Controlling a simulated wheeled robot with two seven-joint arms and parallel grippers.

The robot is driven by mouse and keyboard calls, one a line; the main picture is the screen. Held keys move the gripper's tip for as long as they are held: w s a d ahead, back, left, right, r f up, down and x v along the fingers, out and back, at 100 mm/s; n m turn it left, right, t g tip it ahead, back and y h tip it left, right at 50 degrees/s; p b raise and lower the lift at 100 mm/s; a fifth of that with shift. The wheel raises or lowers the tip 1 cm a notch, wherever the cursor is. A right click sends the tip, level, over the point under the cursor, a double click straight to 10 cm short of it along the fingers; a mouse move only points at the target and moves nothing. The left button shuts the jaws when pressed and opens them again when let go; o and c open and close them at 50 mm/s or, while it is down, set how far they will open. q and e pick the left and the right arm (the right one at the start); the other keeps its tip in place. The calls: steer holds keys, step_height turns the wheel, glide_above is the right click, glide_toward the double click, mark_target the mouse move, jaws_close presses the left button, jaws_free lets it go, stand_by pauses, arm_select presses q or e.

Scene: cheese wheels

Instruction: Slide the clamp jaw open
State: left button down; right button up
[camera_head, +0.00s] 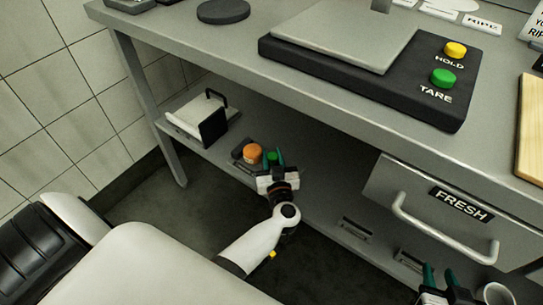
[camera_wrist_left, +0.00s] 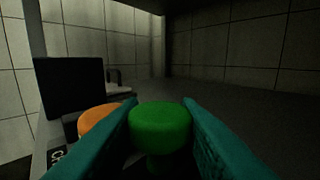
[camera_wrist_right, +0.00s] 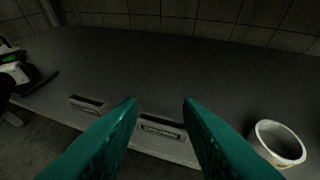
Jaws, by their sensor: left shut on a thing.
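The clamp stands on the lower shelf at the left in the head view, with a pale body, a black upright jaw plate (camera_head: 213,127) and a black handle (camera_head: 217,98). In the left wrist view the black plate (camera_wrist_left: 68,88) is at the left. Right of the clamp is a dark box with an orange button (camera_head: 253,152) and a green knob (camera_wrist_left: 160,124). My left gripper (camera_head: 272,160) is shut on the green knob, with one teal finger on each side. It is apart from the clamp. My right gripper (camera_wrist_right: 160,106) is open and empty at the right.
The grey table above the shelf carries a scale (camera_head: 360,85) with HOLD and TARE buttons. A FRESH drawer (camera_head: 440,205) hangs under it. A white cup (camera_wrist_right: 277,144) stands on the shelf near my right gripper. The middle of the shelf (camera_wrist_right: 180,75) is clear.

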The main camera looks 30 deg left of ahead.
arm_select(q)
steer(key=c, duration=1.4)
jaws_free()
steer(key=shift+d+f, duration=0.1)
steer(key=shift+d, duration=0.2)
steer(key=o, duration=0.3)
arm_select(e)
steer(key=shift+d, duration=0.1)
arm_select(q)
steer(key=shift+s, duration=0.1)
steer(key=p+v, duration=0.3)
steer(key=v, duration=0.9)
arm_select(e)
steer(key=s+d+f+g+h, duration=0.1)
steer(key=s+d+f+g, duration=0.1)
steer(key=s+f+g, duration=0.1)
steer(key=s+d+f+g+h, duration=0.1)
steer(key=s+d+f+g, duration=0.1)
steer(key=s+g, duration=0.3)
steer(key=s, duration=0.3)
steer(key=shift+f, duration=0.4)
steer(key=shift+s, duration=0.1)
